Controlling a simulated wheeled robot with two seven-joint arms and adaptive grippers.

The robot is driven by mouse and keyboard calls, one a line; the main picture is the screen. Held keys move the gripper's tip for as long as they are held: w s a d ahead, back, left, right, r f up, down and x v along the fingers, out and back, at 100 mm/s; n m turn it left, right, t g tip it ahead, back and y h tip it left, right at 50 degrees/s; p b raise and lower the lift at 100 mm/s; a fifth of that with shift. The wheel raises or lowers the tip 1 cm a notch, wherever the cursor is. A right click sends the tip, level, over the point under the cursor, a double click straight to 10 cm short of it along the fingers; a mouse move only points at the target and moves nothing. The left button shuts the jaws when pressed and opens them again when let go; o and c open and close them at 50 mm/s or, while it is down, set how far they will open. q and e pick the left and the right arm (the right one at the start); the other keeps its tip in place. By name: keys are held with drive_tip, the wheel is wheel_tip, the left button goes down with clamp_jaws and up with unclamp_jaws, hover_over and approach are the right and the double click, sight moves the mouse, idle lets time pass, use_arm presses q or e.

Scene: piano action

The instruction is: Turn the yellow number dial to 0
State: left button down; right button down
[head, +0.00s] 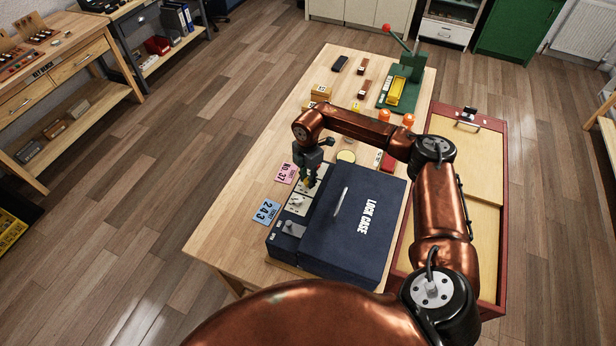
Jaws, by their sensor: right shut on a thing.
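The dark blue lock case (368,232) lies on the wooden table, with a long pale handle on its lid. Along its left side runs a strip of dials. A grey dial (290,229) is nearest, and a pale dial (296,201) is beyond it. My right gripper (308,182) points down at the far dial and is shut on it. Only a little yellow of the yellow number dial (307,184) shows between the fingers. Its number setting is hidden or too small to read. My left gripper is not in view.
A pink card (286,173) and a blue card reading 243 (266,211) lie left of the case. A green press (402,85) with a red-knobbed lever stands at the far end. A red-edged tray (483,228) is on the right. The table's left side is bare.

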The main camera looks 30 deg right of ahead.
drive_tip(key=shift+w+d+r+m+p, duration=0.1)
drive_tip(key=shift+m+p, duration=0.2)
drive_tip(key=shift+m, duration=0.5)
drive_tip(key=shift+w+r+m+p, duration=0.1)
drive_tip(key=shift+m+p, duration=0.15)
drive_tip(key=shift+m, duration=0.55)
drive_tip(key=c, duration=2)
unclamp_jaws()
drive_tip(key=o, duration=0.4)
drive_tip(key=shift+s+f, duration=0.15)
wheel_tip(320, 180, up, 12)
drive_tip(key=shift+r, duration=0.1)
